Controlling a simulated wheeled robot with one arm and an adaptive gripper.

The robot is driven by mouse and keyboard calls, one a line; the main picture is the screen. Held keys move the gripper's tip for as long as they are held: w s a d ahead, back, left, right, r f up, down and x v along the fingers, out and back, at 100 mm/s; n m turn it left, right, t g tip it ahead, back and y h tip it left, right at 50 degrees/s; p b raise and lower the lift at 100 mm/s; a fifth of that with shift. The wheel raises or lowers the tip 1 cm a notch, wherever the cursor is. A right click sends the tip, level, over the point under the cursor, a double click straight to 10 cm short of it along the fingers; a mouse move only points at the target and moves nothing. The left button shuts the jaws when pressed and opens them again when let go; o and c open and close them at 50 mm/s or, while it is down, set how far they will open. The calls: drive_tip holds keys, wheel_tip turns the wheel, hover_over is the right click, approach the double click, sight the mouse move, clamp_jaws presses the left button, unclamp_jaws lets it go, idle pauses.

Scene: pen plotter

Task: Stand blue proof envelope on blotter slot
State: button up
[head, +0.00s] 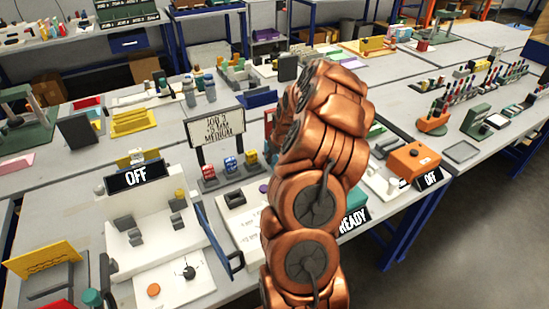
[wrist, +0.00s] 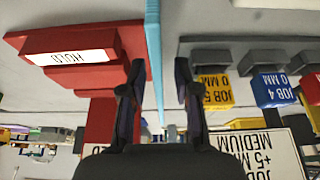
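A thin light blue panel (wrist: 153,50), likely the blue proof envelope, shows nearly edge-on in the wrist view. It stands between the two fingers of my gripper (wrist: 159,72), closer to the left finger. A gap shows between it and the right finger, so my gripper looks open around it. In the head view my copper-coloured arm hides my gripper and the envelope. I cannot pick out the blotter slot for certain in either view.
A red stand labelled HOLD (wrist: 70,57) is close left of the fingers in the upside-down wrist view. Yellow (wrist: 216,90) and blue (wrist: 274,89) job blocks are at right. In the head view a job sign (head: 215,127) stands left of my arm; the benches are crowded.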

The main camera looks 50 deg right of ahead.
drive_tip(key=b+v, duration=0.3)
drive_tip(key=v, duration=0.8)
drive_tip(key=shift+s+a+r, duration=0.1)
drive_tip(key=shift+s+r, duration=0.05)
drive_tip(key=shift+r, duration=0.2)
drive_tip(key=s+a+r+n+g+y, duration=0.1)
drive_tip(key=s+a+r+n, duration=0.1)
drive_tip(key=a, duration=1.1)
drive_tip(key=s+a+r+n+g+y, duration=0.1)
drive_tip(key=s+a+r, duration=0.15)
drive_tip(key=a, duration=1.05)
drive_tip(key=s+a+g, duration=0.2)
drive_tip(key=s+a, duration=0.4)
drive_tip(key=s, duration=0.4)
drive_tip(key=s+a+g, duration=0.2)
drive_tip(key=s+a, duration=0.5)
drive_tip(key=s, duration=0.3)
drive_tip(key=shift+s+a+f+n+h, duration=0.3)
drive_tip(key=shift+s+a+f+n, duration=0.05)
drive_tip(key=shift+s+n, duration=0.05)
drive_tip(key=shift+o, duration=0.3)
drive_tip(key=shift+s+a+f, duration=0.1)
drive_tip(key=shift+s, duration=0.45)
